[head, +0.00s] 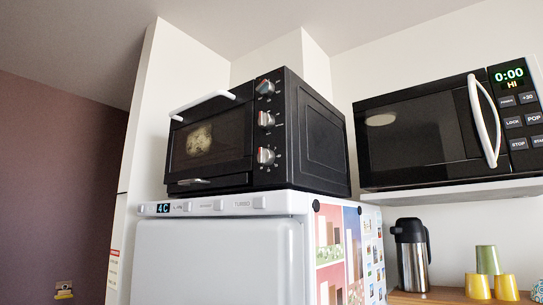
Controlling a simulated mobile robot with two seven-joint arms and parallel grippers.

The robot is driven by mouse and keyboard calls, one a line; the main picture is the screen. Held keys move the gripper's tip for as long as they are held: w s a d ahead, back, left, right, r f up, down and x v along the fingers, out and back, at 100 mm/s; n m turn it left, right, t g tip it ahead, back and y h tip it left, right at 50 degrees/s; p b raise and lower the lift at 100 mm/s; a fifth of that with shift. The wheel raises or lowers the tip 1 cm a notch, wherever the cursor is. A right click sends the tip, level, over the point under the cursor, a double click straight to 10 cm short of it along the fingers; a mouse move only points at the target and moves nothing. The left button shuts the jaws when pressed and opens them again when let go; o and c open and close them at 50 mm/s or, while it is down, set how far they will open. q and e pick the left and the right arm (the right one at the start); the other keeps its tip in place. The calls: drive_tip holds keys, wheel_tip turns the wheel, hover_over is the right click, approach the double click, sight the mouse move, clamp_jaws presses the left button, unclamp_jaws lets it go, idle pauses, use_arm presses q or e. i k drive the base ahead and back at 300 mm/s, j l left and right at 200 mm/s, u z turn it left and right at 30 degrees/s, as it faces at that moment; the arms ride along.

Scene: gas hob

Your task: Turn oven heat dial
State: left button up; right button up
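A black toaster oven (316,146) with a white door handle (203,103) stands on top of a white fridge (220,250) in the head view. Its door is shut, and something pale and round shows behind the glass. Three silver dials run down the right side of its front: a top dial (265,87), a middle dial (265,119) and a bottom dial (265,156). The labels beside the dials are too small to read. Neither of my grippers is in view.
A black microwave (420,135) with a white handle sits on a white shelf (455,191) at the right. Below it, a steel flask (412,260), a green cup (488,260) and yellow cups (478,287) stand on a wooden surface. The space before the oven looks clear.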

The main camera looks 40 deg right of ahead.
sight(266, 88)
drive_tip(key=z, duration=1.25)
